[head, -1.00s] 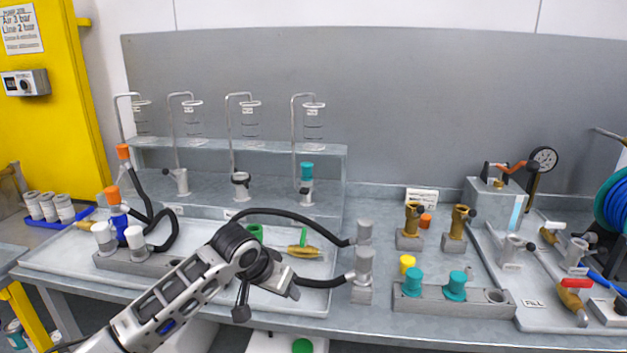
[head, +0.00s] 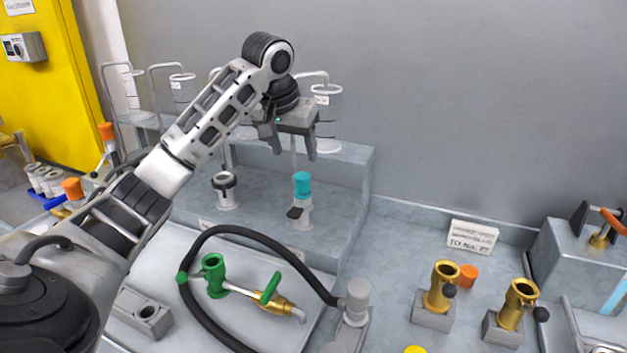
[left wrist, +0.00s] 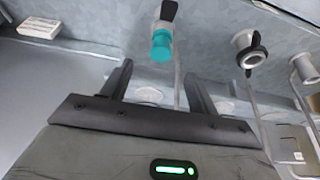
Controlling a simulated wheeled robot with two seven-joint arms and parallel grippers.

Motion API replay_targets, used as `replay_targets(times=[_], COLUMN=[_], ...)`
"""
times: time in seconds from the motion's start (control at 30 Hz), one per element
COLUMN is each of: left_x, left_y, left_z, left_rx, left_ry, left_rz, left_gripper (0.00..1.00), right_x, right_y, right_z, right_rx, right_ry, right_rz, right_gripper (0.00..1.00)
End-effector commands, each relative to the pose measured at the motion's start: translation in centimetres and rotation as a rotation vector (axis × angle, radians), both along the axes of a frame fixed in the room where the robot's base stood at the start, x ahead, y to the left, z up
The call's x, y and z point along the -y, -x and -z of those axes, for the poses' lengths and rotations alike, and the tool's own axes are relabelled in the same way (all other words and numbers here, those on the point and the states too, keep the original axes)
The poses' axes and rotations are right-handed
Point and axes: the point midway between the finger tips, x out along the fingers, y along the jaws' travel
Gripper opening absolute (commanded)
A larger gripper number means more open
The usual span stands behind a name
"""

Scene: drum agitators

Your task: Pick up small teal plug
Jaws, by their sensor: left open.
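The small teal plug (head: 302,183) sits on top of a grey fitting (head: 302,212) with a black lever, on the back shelf. In the left wrist view the plug (left wrist: 162,47) shows just beyond the fingertips, with the black lever behind it. My left gripper (head: 291,150) is open and empty, fingers pointing down, above the plug in the head view. In the left wrist view its two fingers (left wrist: 157,70) lie to either side of the plug's line, apart from it. My right gripper is not in view.
Bent metal tubes with clear cylinders stand along the shelf (head: 345,165) near my gripper. Another grey fitting with a black ring (head: 225,190) stands left of the plug. A black hose (head: 270,238), a green-and-brass valve (head: 270,290) and brass fittings (head: 440,285) lie in front.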

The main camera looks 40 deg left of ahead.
Motion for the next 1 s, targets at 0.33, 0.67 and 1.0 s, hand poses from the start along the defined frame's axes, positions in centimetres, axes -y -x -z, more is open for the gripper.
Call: replay_targets(times=[0.33, 0.67, 1.0], left_x=[-0.7, -1.2, -1.7], left_y=[-2.6, -3.7, -5.1], left_z=[6.5, 9.2, 12.3], left_rx=[-0.003, -0.003, 0.0], left_ry=[0.001, 0.001, 0.0], left_rz=[0.001, 0.002, 0.002], left_gripper=[0.6, 0.6, 0.6], right_x=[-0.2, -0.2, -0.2], right_y=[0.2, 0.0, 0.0], right_z=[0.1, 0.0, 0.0], right_rx=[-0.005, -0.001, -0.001], right_ry=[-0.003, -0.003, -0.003], right_rz=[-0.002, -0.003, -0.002], right_gripper=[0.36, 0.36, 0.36])
